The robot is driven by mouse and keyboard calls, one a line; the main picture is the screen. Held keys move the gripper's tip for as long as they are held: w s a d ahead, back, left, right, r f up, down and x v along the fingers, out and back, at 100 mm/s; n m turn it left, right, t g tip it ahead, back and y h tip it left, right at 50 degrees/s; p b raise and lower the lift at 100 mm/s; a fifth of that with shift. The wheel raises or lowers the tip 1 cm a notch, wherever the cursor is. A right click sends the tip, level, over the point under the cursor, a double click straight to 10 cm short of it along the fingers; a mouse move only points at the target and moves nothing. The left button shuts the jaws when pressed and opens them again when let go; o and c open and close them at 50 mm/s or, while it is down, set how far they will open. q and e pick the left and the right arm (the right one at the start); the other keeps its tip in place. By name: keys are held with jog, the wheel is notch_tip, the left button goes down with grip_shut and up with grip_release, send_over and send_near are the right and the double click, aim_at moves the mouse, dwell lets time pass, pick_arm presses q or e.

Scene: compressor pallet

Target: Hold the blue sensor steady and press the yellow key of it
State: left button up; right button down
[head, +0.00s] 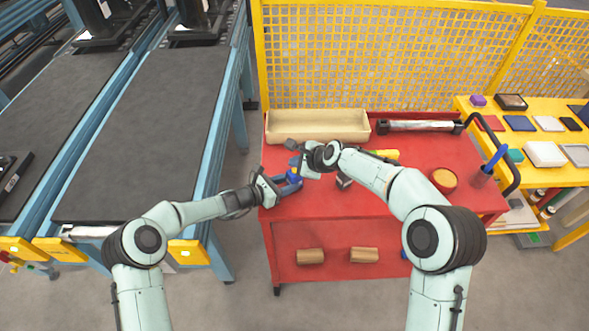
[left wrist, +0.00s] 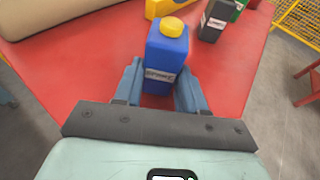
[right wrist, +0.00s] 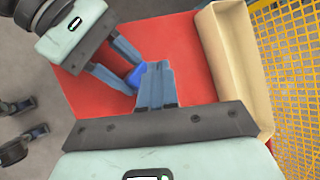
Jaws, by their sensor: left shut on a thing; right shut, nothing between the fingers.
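The blue sensor (left wrist: 165,62) stands between the fingers of my left gripper (left wrist: 160,88), which is shut on it, over the red cart top. Its round yellow key (left wrist: 173,27) is on its top, uncovered in the left wrist view. In the head view the sensor (head: 293,180) is at the cart's left edge, with my left gripper (head: 280,187) coming from the left. My right gripper (right wrist: 156,88) is shut and empty, close to the sensor. In the right wrist view its fingers hide part of the sensor (right wrist: 135,76) and the key. I cannot tell whether they touch it.
A beige bin (head: 318,124) lies along the back of the red cart (head: 400,212), before a yellow mesh fence (head: 390,55). An orange-topped tin (head: 442,179) stands at the right. A conveyor (head: 150,120) is at left.

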jog(key=shift+f, duration=0.1)
jog(key=shift+f, duration=0.35)
jog(key=shift+f, duration=0.5)
dwell(2.0)
jog(key=shift+r, duration=0.95)
jog(key=shift+r, duration=2.5)
